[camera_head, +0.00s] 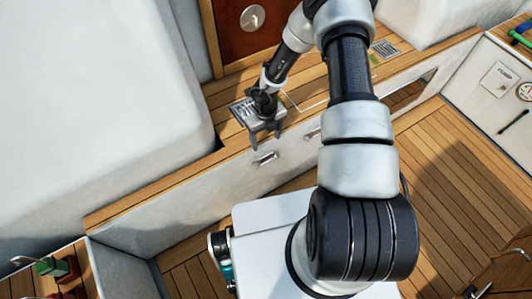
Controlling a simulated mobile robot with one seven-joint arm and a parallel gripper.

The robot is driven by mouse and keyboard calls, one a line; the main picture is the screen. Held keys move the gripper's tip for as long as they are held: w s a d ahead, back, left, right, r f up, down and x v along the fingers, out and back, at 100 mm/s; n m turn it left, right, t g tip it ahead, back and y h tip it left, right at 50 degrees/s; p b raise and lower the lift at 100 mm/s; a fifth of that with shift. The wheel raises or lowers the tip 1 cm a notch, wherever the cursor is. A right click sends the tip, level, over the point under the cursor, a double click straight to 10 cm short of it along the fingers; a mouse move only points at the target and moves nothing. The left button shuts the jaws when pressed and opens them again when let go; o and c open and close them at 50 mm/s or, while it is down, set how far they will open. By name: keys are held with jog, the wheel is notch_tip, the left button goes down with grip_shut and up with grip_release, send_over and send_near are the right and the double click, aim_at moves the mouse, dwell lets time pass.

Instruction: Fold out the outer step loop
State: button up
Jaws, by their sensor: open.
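Two small metal loops show on the pale front wall below the wooden bench. One loop (265,159) is just below my gripper, and the other loop (313,133) is further right, partly beside my arm. I cannot tell which is the outer step loop, or how far either is folded. My gripper (267,138) is open, with its fingers pointing down over the bench's front edge. It looks empty, and its fingertips appear a little above the left loop. I cannot tell whether they touch the wall.
A grey plate (241,111) lies on the bench (190,177) behind my gripper. A brown door (238,42) with a round disc stands behind. A white panel (492,98) is at right. Red and green items (62,268) sit at lower left. The slatted floor (440,190) at right looks clear.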

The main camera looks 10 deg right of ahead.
aim_at(266, 156)
notch_tip(266, 156, down, 10)
jog(key=shift+r+b, duration=0.15)
jog(key=shift+b, duration=0.6)
jog(key=shift+c, duration=0.5)
jog(key=c, duration=0.9)
